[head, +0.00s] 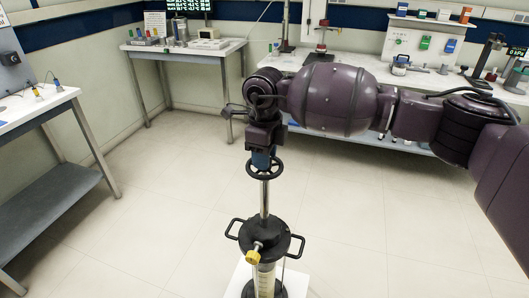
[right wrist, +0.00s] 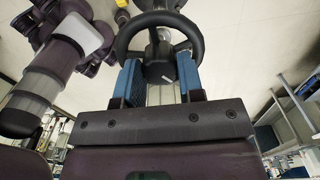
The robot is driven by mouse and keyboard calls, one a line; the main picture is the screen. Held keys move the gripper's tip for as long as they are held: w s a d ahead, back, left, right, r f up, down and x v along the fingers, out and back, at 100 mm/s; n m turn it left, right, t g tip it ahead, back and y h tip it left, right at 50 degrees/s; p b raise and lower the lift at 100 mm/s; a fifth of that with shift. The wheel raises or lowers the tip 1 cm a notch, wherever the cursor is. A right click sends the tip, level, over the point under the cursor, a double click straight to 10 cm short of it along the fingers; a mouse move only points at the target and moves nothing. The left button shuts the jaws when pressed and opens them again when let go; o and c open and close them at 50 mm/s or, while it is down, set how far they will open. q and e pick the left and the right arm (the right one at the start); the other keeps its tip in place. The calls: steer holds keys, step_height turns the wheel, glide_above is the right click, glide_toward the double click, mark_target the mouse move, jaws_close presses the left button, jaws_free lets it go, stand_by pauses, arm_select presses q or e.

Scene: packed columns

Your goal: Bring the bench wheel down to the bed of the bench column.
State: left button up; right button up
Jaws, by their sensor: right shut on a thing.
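The bench wheel (head: 277,170) is a black handwheel at the top of a bare metal rod (head: 264,200). The wheel also shows in the right wrist view (right wrist: 122,42). The rod runs down into the black top cap (head: 285,246) of the bench column, which has two side handles and a yellow knob (head: 253,258). Below the cap is a clear tube with a pale bed (head: 266,281), partly hidden. My right gripper (head: 262,160) points down, shut on the wheel, with its blue fingers (right wrist: 160,72) either side of the hub. The wheel stands well above the cap.
A side table (head: 190,46) with bottles stands at the back left, another table (head: 40,112) at the left edge. A long bench (head: 435,80) with stands and bottles runs along the back right, behind my right arm. The floor (head: 170,180) around the column is clear.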

steer(key=shift+m+p, duration=0.3)
steer(key=shift+m, duration=0.8)
steer(key=o, duration=0.9)
steer(key=shift+r, duration=0.15)
step_height(320, 180, up, 11)
steer(key=shift+f, duration=0.2)
